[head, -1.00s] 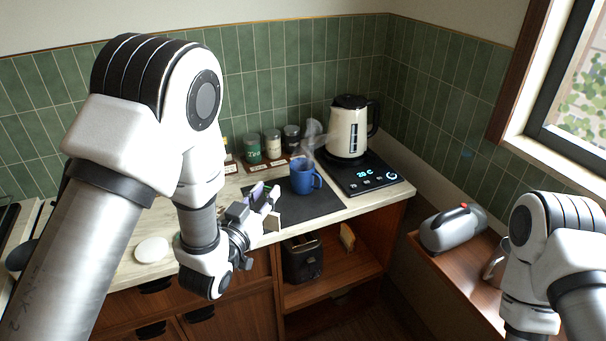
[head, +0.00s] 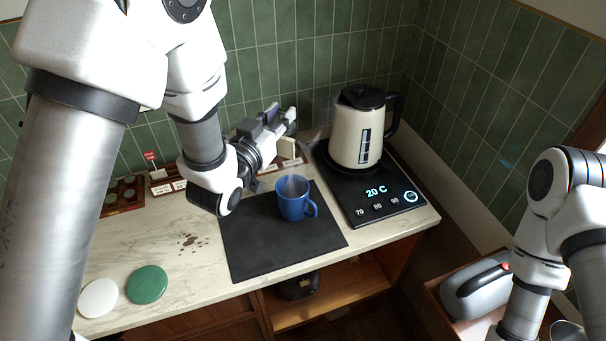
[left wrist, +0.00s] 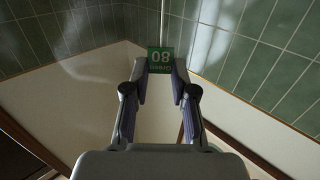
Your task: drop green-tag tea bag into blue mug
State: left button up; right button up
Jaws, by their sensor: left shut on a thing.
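The green tag (left wrist: 161,60), marked 80, is between the fingertips of my left gripper (left wrist: 160,72) in the left wrist view. In the head view my left gripper (head: 284,130) is shut on the green-tag tea bag, whose pale part (head: 287,148) shows at the fingertips. The gripper appears above the blue mug (head: 291,205) in the picture; its exact height over the mug I cannot tell. The mug stands upright on the black mat, handle to the right, steam rising from it. My right gripper is out of view; only its arm shows at right.
A cream kettle (head: 357,138) stands on a black heating base (head: 378,208) reading 20 C, right of the mug. The black mat (head: 250,240) is otherwise clear. A white disc (head: 98,298) and a green disc (head: 147,284) lie at front left. Brown spots (head: 190,243) mark the counter.

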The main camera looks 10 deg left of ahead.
pick_arm(q)
jog(key=f+b, duration=0.1)
jog(key=s+f+b, duration=0.1)
jog(key=f, duration=0.1)
jog(key=s+f+b, duration=0.1)
jog(key=shift+s+f+b, duration=0.25)
jog(key=shift+f+b, duration=0.15)
jog(key=o, duration=0.8)
jog(key=shift+s+r, duration=0.15)
jog(key=shift+s, duration=0.1)
notch_tip(320, 180, up, 10)
jog(key=shift+w+f, duration=0.2)
jog(key=shift+w, duration=0.15)
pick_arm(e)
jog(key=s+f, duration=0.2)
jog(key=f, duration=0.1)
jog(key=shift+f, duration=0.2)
